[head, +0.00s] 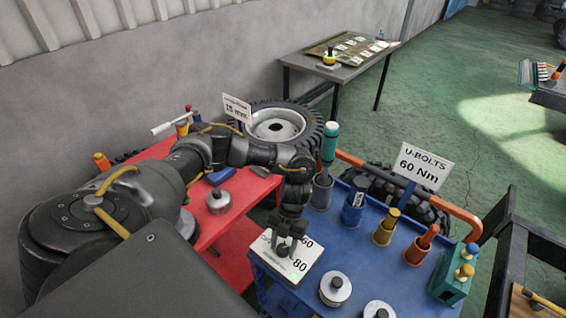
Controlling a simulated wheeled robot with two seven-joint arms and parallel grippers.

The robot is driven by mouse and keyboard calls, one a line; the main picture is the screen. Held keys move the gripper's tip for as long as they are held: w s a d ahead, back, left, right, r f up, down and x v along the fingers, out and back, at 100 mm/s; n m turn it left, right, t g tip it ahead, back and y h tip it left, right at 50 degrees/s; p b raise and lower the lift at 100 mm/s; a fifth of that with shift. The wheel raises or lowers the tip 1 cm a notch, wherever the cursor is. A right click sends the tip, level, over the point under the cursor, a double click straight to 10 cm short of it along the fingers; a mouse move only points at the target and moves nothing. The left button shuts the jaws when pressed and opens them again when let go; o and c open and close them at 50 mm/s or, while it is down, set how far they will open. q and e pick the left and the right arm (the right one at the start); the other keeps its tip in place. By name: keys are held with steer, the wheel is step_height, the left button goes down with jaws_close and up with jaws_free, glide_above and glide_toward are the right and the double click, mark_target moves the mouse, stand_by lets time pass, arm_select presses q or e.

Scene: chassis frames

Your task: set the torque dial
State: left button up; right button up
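The torque dial (297,266) is a white panel with the numbers 60 and 80 on its face, lying at the left corner of the blue cart (345,250). A small green mark shows near the 80. My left gripper (286,250) points down right over the dial's middle and hides its centre. I cannot tell whether its fingers hold a knob or only hover there. A sign (421,166) on the cart reads "U-BOLTS 60 Nm". My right gripper is not in view.
Blue, yellow and orange holders (386,227) with upright tools stand behind and right of the dial. Round metal pieces (335,289) sit at the front. A red table (235,187) with a "15 mm" sign (237,108) is under my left arm. A tyre (311,128) is behind.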

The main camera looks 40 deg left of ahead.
arm_select(q)
steer(key=shift+o, duration=1.1)
steer(key=b+v, duration=0.1)
steer(key=v, duration=1)
steer(key=shift+s, duration=0.1)
